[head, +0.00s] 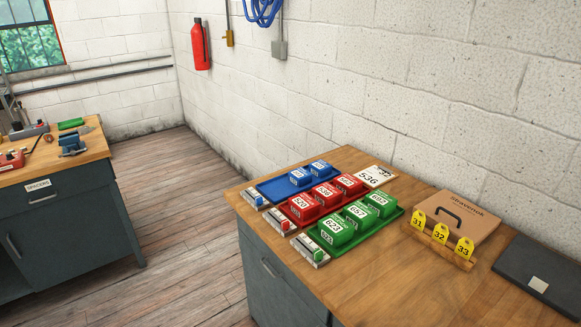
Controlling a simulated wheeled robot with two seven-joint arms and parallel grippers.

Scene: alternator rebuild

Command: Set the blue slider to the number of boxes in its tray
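The blue tray (269,187) lies on the wooden workbench, at the back left of three coloured trays. Two blue boxes with white labels show in it, a nearer one (300,177) and a farther one (320,168); its near left part is bare. The blue slider's scale (250,194) stands at the tray's near left end, with a blue knob (258,201) towards its right end. Its marks are too small to read. Neither of my grippers is in view.
A red tray (285,207) and a green tray (398,212) hold labelled boxes, with a red slider (286,225) and a green slider (318,255) in front. A card (379,175), yellow numbered tags (440,236), a cardboard box (458,208) and a dark folder (540,270) lie farther right. The bench's front is clear.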

